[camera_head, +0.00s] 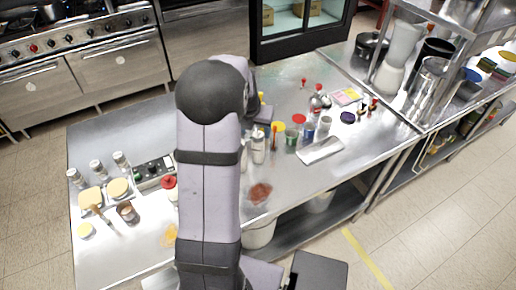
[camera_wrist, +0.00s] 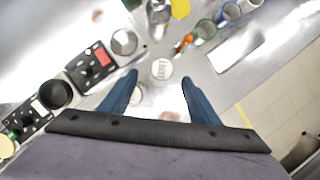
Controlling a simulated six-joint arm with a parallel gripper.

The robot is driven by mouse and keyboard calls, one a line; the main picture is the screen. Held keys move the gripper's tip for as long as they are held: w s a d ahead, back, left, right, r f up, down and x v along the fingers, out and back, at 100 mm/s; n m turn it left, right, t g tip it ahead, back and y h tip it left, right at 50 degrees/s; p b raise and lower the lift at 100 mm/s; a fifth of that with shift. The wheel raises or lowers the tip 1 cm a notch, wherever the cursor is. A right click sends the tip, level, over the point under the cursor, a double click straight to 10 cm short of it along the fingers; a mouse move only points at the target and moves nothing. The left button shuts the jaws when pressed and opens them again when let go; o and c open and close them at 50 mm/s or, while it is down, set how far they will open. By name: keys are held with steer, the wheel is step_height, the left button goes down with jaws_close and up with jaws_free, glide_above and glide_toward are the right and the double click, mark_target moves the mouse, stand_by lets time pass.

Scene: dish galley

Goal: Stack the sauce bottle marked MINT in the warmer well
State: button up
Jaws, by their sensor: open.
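My gripper (camera_wrist: 160,84) is open, with its two blue fingers spread in the wrist view. A pale bottle top with dark lettering (camera_wrist: 161,69) shows just beyond and between the fingertips; the lettering is too small to read for sure. A pale round shape (camera_wrist: 136,95) is partly hidden by the left finger. In the head view a white bottle (camera_head: 258,147) stands just right of my arm, which hides most of the gripper. The warmer's black control panel (camera_wrist: 92,66) lies to the left, with a steel round opening (camera_wrist: 124,41) and a dark round opening (camera_wrist: 56,94) beside it.
Several bottles and cups, including a green cup (camera_head: 291,139), stand right of the white bottle. The back middle table is largely clear.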

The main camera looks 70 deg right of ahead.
mark_target(257, 138)
steer(key=shift+f, duration=0.1)
steer(key=shift+p+x, duration=0.45)
steer(key=shift+x, duration=0.55)
steer(key=shift+f+p, duration=0.4)
steer(key=shift+p, duration=0.05)
steer(key=shift+p+x, duration=0.85)
steer(key=shift+x, duration=1.35)
steer(key=shift+s+a+f, duration=0.1)
steer(key=shift+s+a, duration=0.05)
steer(key=shift+a, duration=0.05)
steer(key=shift+c, duration=0.7)
jaws_close()
